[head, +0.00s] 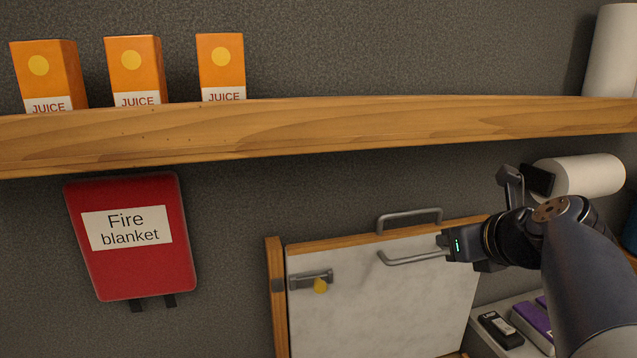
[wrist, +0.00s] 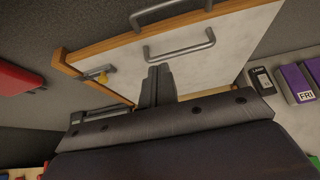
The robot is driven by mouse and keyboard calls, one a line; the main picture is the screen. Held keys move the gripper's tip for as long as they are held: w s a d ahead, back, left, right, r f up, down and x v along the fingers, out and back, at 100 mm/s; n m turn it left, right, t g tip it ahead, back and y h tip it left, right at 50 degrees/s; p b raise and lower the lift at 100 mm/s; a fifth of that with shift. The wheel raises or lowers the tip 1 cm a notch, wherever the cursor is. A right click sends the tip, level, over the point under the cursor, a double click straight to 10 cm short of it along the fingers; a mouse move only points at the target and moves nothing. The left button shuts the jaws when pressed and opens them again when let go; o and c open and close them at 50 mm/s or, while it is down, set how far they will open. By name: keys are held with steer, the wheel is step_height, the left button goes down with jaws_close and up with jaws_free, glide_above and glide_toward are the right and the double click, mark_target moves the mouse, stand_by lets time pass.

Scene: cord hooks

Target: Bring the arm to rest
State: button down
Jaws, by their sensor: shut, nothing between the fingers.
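My gripper (head: 442,240) is at the right in the head view, in front of a white marbled panel (head: 370,300) with a wooden edge. In the wrist view my gripper (wrist: 159,70) shows its two dark fingers together, with nothing between them. A grey bar handle (head: 415,257) on the panel lies close by the fingers in the head view; it also shows just beyond them in the wrist view (wrist: 180,50). I cannot tell whether they touch. A second grey handle (head: 408,217) is at the panel's top edge.
A latch with a yellow knob (head: 320,286) is at the panel's left. A wooden shelf (head: 300,128) with juice cartons (head: 134,72) runs above. A red fire blanket case (head: 130,265) hangs left. White rolls (head: 585,175) and a tray with purple boxes (head: 531,320) are right.

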steer(key=w+a+p, duration=0.3)
steer(key=w, duration=1)
steer(key=shift+w+a+f, duration=0.15)
steer(key=shift+w+f, duration=0.25)
steer(key=shift+f, duration=0.05)
